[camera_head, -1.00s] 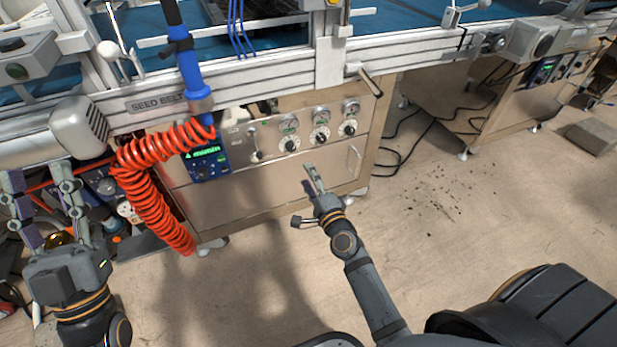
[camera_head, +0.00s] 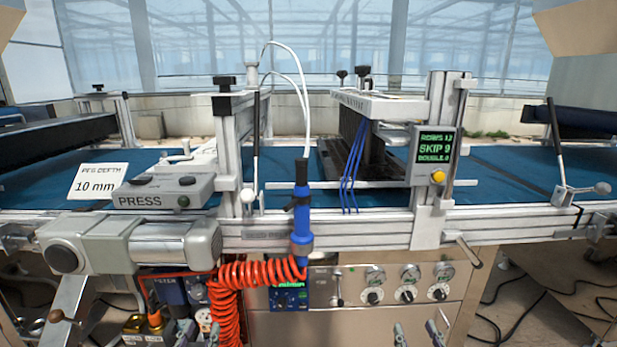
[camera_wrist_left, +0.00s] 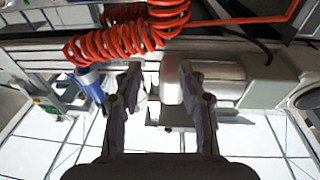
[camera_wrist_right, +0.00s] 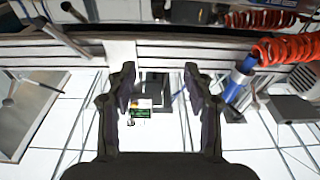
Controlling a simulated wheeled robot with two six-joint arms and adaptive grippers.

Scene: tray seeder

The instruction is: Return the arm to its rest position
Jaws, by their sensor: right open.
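In the right wrist view my right gripper (camera_wrist_right: 158,78) is open and empty. Both arms behind the fingertips are out of the head view.
The seeder's front rail (camera_head: 340,231) runs across above both grippers. A red coiled hose (camera_head: 228,300) hangs from the blue handpiece (camera_head: 302,225). A grey motor (camera_head: 135,243) and a crank handle (camera_head: 468,252) stick out in front. Dials sit on the cabinet panel (camera_head: 340,325).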

